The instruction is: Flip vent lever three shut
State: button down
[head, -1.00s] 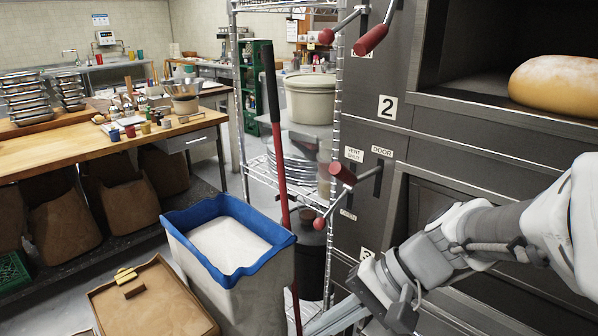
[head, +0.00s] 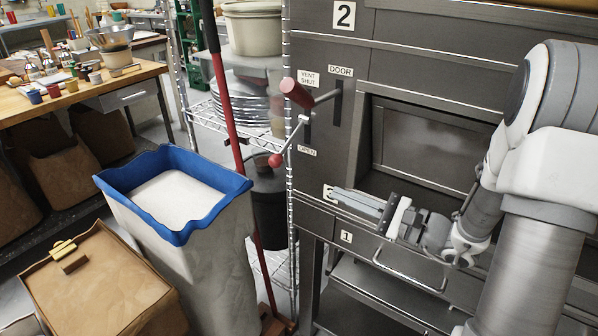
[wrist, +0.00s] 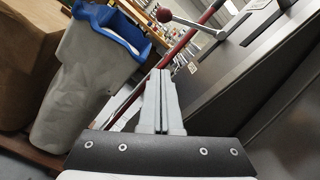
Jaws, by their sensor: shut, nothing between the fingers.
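A vent lever with a red ball end (head: 275,160) sticks out from the oven's front panel, angled down toward the OPEN label (head: 307,151). The VENT SHUT label (head: 308,78) is above it. The ball also shows at the top of the wrist view (wrist: 163,15), on a pale metal rod. My gripper (head: 334,194) is shut and empty, below and right of the ball and apart from it. Its fingers cover most of a number plate (head: 327,192), so its digit cannot be read now. In the wrist view, the closed fingers (wrist: 160,73) point up toward the lever.
A thicker red door handle (head: 296,92) juts out just above the vent lever. A red pole (head: 225,100) and a wire rack stand to the left. A blue-rimmed bin (head: 215,190) and a brown box (head: 110,290) stand at lower left.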

aim_at(289, 142)
dwell(0.3)
jog(key=w+a+r, duration=0.1)
jog(key=w+a, duration=0.1)
jog(key=a, duration=0.3)
jog(key=w+a+r, duration=0.2)
jog(key=a, duration=0.3)
jog(key=shift+w+r+b, duration=0.25)
jog(key=shift+w+b, duration=0.05)
jog(key=shift+b, duration=0.05)
jog(key=shift+a+r+p, duration=0.1)
jog(key=shift+r+p, duration=0.1)
jog(key=shift+p, duration=0.15)
jog(key=shift+s, duration=0.15)
